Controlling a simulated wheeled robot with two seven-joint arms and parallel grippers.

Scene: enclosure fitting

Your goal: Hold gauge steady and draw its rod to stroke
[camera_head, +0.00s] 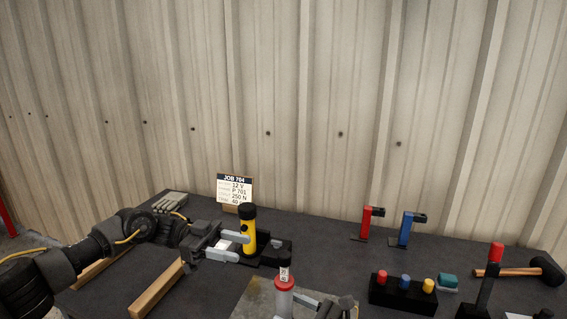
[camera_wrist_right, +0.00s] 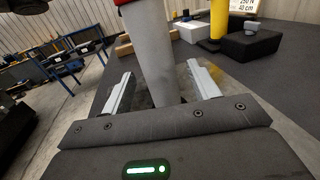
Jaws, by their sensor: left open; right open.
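A yellow cylinder (camera_head: 249,232) with a black cap stands upright at a black block. My left gripper (camera_head: 244,248) is open, its pale fingers reaching to the cylinder's lower part; contact cannot be told. A grey cylinder with a red top (camera_head: 284,284) and a small white tag stands at the bottom of the head view. In the right wrist view the grey cylinder (camera_wrist_right: 154,50) rises between the spread fingers of my open right gripper (camera_wrist_right: 160,70). Which cylinder is the gauge, I cannot tell for certain. The grey cylinder's base is hidden.
A job card (camera_head: 234,189) stands behind the yellow cylinder. A red tool (camera_head: 367,223) and a blue tool (camera_head: 405,230) stand at right. A black block with coloured knobs (camera_head: 403,294), a teal-topped piece (camera_head: 448,281) and a hammer (camera_head: 508,272) lie nearer. Wooden bars (camera_head: 157,289) lie at left.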

